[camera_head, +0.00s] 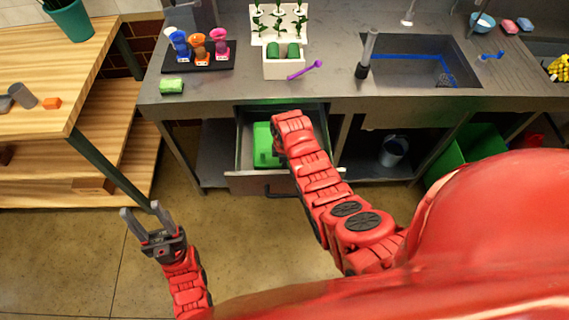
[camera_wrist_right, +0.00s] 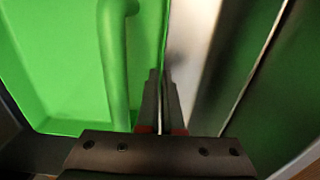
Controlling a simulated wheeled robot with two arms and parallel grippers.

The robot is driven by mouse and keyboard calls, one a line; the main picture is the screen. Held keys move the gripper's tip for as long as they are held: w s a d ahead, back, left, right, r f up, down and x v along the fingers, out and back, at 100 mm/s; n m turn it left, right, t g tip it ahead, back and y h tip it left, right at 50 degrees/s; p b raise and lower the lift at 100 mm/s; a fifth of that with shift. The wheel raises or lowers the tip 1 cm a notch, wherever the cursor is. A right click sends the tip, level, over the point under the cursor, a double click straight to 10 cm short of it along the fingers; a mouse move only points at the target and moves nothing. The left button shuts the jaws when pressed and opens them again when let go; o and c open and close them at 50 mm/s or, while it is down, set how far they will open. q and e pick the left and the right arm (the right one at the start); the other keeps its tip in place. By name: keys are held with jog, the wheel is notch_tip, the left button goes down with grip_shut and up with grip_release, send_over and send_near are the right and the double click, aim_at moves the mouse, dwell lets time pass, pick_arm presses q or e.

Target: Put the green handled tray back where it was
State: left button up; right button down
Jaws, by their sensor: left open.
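The green handled tray (camera_head: 264,146) is inside the open drawer (camera_head: 243,181) under the counter, partly hidden by my right arm. In the right wrist view the tray (camera_wrist_right: 60,60) fills the left side, with its upright green handle (camera_wrist_right: 114,60) left of the fingers. My right gripper (camera_wrist_right: 164,75) has its fingers close together on the tray's thin side wall, beside the handle. In the head view the wrist hides these fingertips. My left gripper (camera_head: 143,216) is open and empty above the floor, left of the drawer.
The counter (camera_head: 345,95) above the drawer holds a black tray with colourful items (camera_head: 198,58), a white planter box (camera_head: 283,68), a purple spoon (camera_head: 305,70) and a green sponge (camera_head: 172,86). A wooden table (camera_head: 60,80) stands left. A bucket (camera_head: 393,151) sits under the counter.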

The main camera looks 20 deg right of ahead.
jog(key=shift+f, duration=0.25)
jog(key=c, duration=1.1)
grip_release()
jog(key=shift+r, duration=0.1)
